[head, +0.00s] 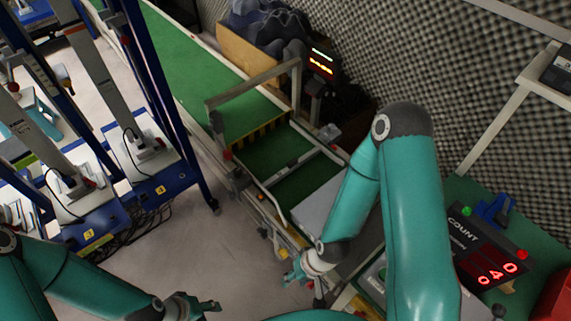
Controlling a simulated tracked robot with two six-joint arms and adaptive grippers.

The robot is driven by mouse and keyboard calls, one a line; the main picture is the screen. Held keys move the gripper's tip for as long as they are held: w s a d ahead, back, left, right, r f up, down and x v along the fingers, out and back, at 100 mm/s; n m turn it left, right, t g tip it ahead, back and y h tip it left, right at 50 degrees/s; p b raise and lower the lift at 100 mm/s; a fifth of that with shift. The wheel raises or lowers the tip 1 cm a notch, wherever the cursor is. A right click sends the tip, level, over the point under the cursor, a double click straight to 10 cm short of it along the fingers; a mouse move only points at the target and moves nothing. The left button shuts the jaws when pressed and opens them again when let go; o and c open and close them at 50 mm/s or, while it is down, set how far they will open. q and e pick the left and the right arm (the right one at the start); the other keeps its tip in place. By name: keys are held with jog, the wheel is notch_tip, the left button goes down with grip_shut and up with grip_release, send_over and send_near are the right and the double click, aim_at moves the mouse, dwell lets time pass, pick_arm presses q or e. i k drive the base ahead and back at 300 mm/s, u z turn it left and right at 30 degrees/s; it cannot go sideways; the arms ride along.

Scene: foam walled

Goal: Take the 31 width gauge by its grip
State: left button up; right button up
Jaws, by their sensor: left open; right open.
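I cannot make out the 31 width gauge or its grip in the head view. My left gripper (208,305) is at the bottom edge, left of centre, open, with nothing seen between its fingers. My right gripper (293,275) hangs from the bent teal arm near the lower middle, beside the conveyor's near end. It is open and looks empty. My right arm hides part of the bench behind it.
A green conveyor (200,75) with a metal gate frame (255,88) runs back to the upper left. Blue racks with test stands (150,160) fill the left. A count display (482,248) stands on the green table at right. Grey floor (225,250) is open between.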

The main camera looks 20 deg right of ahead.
aim_at(294, 163)
jog(key=u, duration=0.3)
jog(key=i, duration=0.95)
jog(key=z, duration=0.4)
